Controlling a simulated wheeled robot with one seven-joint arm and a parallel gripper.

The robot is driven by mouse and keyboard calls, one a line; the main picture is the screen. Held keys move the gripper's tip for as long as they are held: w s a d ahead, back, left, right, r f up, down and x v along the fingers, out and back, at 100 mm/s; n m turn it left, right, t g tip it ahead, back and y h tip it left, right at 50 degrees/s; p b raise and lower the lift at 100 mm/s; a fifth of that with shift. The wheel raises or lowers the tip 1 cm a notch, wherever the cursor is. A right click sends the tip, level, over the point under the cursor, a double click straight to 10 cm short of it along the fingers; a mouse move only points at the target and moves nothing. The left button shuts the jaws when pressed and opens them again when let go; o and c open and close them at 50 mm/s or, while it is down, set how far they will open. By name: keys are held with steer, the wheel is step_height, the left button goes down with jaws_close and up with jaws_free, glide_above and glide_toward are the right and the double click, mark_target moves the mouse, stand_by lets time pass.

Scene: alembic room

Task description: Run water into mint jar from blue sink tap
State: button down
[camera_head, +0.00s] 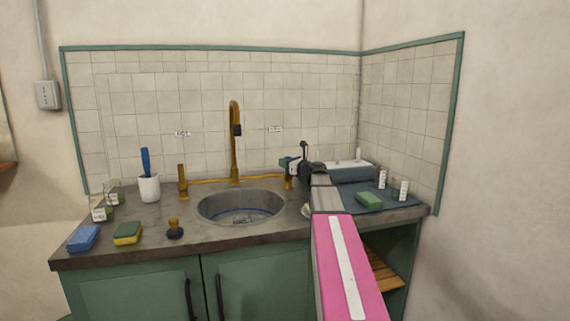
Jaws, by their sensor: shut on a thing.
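The brass spout (235,140) rises behind the round sink (211,213) and curves over it. A brass tap (183,180) stands left of it. Another brass tap (288,182) with a blue-green top stands to the right. My gripper (297,165) is at this right tap, seen from behind, and appears shut on its blue-green handle. My wrist hides part of the contact. A pale greenish rim (306,211) shows beside my arm at the sink's right edge. I cannot tell whether it is the mint jar. The spout's outlet hangs over the sink; no water stream is discernible.
Sponges (127,232), a dark stopper (175,229), a white cup (149,188) and labelled jars (103,211) stand left of the sink. On the right are a mat (348,204), a green sponge (368,199), small labelled jars (404,190) and a grey tray (352,174).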

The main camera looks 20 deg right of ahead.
steer(key=shift+s+n+t+y, duration=0.3)
steer(key=shift+s+n+t, duration=0.15)
steer(key=shift+n+t, duration=0.05)
steer(key=c, duration=0.9)
jaws_free()
steer(key=v, duration=1)
steer(key=shift+s+d, duration=0.25)
steer(key=shift+s, duration=0.05)
